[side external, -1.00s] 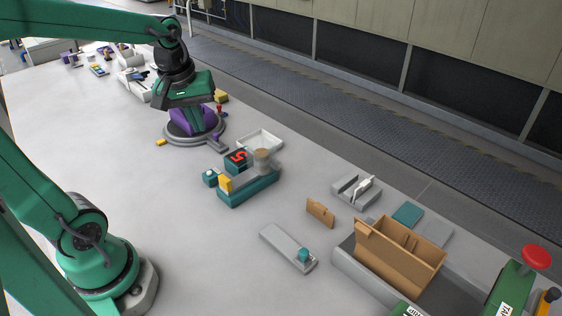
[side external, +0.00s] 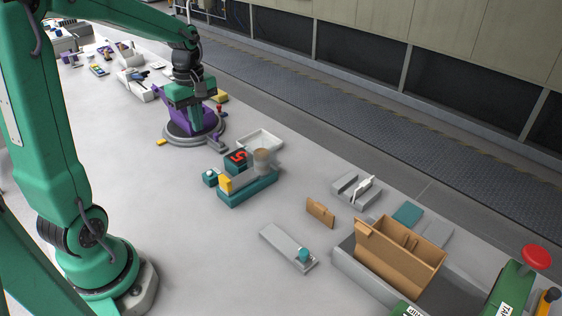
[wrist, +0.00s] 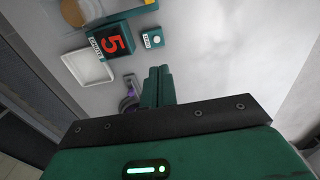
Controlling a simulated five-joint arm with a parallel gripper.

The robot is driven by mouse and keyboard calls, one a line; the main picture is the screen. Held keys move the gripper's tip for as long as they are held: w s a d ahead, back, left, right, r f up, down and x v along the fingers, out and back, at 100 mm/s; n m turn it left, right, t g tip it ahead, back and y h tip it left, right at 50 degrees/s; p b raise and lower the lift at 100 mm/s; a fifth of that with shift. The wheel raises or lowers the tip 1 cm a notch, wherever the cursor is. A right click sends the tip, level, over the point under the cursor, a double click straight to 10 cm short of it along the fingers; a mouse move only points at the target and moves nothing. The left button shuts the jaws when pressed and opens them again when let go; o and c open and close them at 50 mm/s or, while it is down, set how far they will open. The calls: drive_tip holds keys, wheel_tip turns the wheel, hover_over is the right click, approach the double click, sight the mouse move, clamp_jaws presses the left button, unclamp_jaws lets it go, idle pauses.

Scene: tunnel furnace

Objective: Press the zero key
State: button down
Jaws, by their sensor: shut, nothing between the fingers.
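A small teal block with a round white button (side external: 210,177), which seems to be the zero key, sits on the table left of a teal counter box (side external: 236,159) with a red 5. In the wrist view the button block (wrist: 152,39) is just beyond my fingertips and the counter (wrist: 109,40) is left of it. My gripper (wrist: 160,70) is shut and empty, its green fingers side by side. In the side view my gripper (side external: 191,93) is behind and above the button, by a purple stand (side external: 195,122). It is apart from the button.
A weighing device with a teal base (side external: 249,190) stands beside the counter, with a white tray (side external: 261,140) behind. A cardboard box (side external: 400,255), a grey holder (side external: 355,190) and a grey slide plate (side external: 287,246) lie at right. The table left of the button is clear.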

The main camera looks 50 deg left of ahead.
sight(207, 176)
drive_tip(key=shift+f, duration=0.15)
wheel_tip(207, 176, down, 14)
drive_tip(key=shift+r, duration=0.15)
idle(0.8)
drive_tip(key=shift+s+f, duration=0.1)
drive_tip(key=shift+f, duration=0.95)
drive_tip(key=shift+r, duration=0.1)
wheel_tip(207, 176, up, 15)
drive_tip(key=shift+w, duration=0.25)
idle(0.4)
idle(0.6)
